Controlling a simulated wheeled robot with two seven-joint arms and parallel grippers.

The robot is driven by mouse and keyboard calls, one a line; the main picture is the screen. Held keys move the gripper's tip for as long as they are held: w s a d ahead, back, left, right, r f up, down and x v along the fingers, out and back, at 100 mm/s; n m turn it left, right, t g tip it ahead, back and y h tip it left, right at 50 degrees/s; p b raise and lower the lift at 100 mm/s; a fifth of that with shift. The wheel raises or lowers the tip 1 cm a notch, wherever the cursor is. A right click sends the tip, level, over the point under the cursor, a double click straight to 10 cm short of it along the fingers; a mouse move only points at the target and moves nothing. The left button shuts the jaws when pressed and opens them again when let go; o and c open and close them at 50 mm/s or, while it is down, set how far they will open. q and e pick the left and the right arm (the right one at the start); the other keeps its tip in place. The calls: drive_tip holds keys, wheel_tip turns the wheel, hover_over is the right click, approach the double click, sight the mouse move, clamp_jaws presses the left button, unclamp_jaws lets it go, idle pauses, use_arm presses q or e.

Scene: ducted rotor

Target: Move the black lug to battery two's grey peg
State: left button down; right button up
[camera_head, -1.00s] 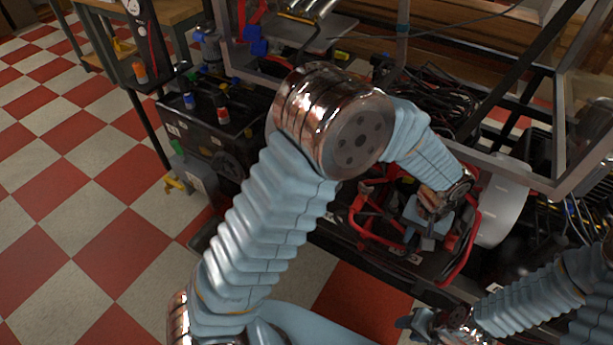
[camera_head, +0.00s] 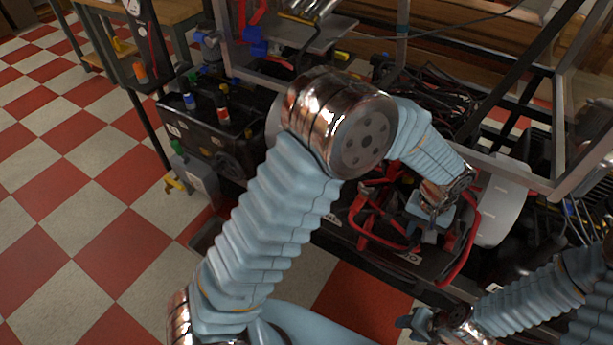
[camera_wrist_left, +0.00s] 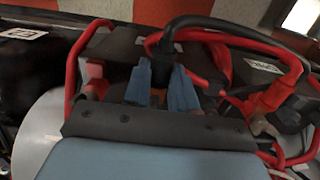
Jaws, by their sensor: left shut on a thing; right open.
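My left gripper (camera_head: 431,217) is over the red cables on the low black cart. In the left wrist view, its two blue fingers (camera_wrist_left: 162,92) are closed around the dark end of a thick black cable, which I take to be the black lug (camera_wrist_left: 164,74). The black cable (camera_wrist_left: 225,27) arcs up and to the right from the fingers. A dark battery top with a white label (camera_wrist_left: 263,67) lies to the right. The grey peg cannot be made out. My right gripper (camera_head: 431,322) is open and empty, low in the head view, apart from the cart.
Red cables (camera_head: 455,268) loop around the left gripper; a red lead (camera_wrist_left: 268,100) lies right of its fingers. A metal frame (camera_head: 500,168) stands behind. A black case (camera_head: 215,135) stands left. The checkered floor (camera_head: 110,240) is clear.

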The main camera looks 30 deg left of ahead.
use_arm(q)
drive_tip(key=shift+w, duration=0.45)
drive_tip(key=c, duration=0.8)
unclamp_jaws()
